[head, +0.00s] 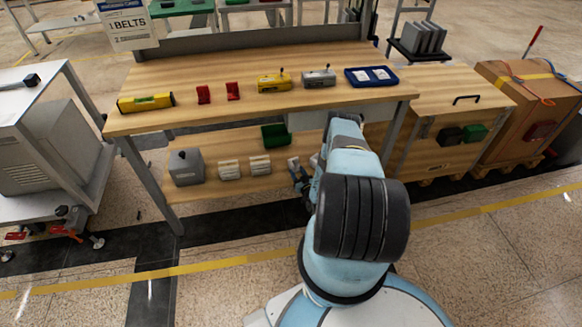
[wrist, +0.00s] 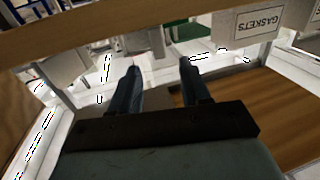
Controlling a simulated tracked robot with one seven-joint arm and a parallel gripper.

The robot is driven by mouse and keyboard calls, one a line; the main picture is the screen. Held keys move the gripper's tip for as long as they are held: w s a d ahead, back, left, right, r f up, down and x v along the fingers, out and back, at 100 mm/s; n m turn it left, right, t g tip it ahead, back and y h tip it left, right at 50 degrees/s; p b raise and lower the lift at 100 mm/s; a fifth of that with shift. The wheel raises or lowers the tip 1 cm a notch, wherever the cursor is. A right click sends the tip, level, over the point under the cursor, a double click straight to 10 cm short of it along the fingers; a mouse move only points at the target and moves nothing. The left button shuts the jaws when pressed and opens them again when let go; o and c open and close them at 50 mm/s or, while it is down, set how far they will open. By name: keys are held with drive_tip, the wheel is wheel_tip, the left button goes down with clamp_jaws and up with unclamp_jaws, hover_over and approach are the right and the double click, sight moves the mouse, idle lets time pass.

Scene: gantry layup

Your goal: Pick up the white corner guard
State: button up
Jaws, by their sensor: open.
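Two small white ribbed pieces lie side by side on the lower shelf of the workbench, a left one (head: 230,169) and a right one (head: 260,164). They are the only small white things I make out, and I cannot tell for sure which is the corner guard. My gripper (head: 295,168) is low by the shelf, just right of the right white piece and apart from it. In the wrist view my gripper (wrist: 161,84) has its two dark fingers spread with nothing between them. No white guard is clearly recognisable there.
The bench top (head: 210,110) overhangs the lower shelf (head: 215,196). A grey box (head: 186,167) stands left of the white pieces, and a green bin (head: 275,136) behind them. A wooden cabinet (head: 440,145) stands right. A GASKETS label (wrist: 259,19) hangs under the bench top.

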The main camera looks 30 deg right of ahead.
sight(292, 165)
drive_tip(key=shift+w+d+f, duration=0.1)
drive_tip(key=shift+w+f, duration=0.05)
drive_tip(key=shift+w, duration=1.4)
drive_tip(key=shift+w+d+f, duration=0.1)
drive_tip(key=shift+w+f, duration=0.05)
drive_tip(key=shift+w, duration=1.35)
clamp_jaws()
